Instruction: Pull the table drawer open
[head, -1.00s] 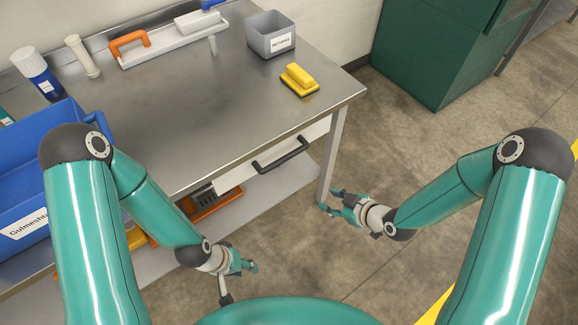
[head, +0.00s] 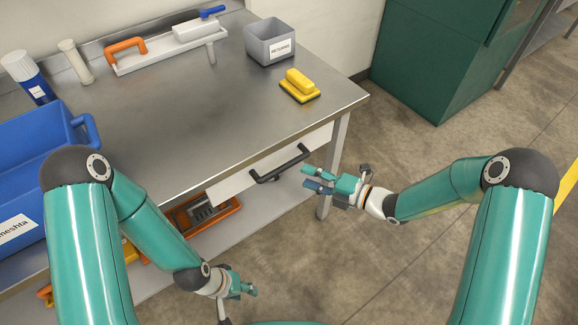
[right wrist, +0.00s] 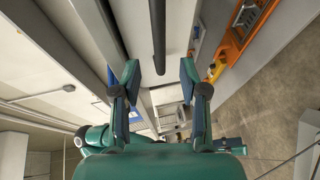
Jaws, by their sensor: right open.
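The table drawer (head: 235,188) has a white front and sits under the steel table top, seemingly shut. Its black bar handle (head: 280,166) runs along the front.
The table (head: 165,120) carries a grey bin (head: 271,48), a yellow block (head: 299,88) and a blue crate (head: 35,150). A table leg (head: 336,150) stands behind my right gripper. An orange tray (head: 205,212) lies on the lower shelf. The floor in front is clear.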

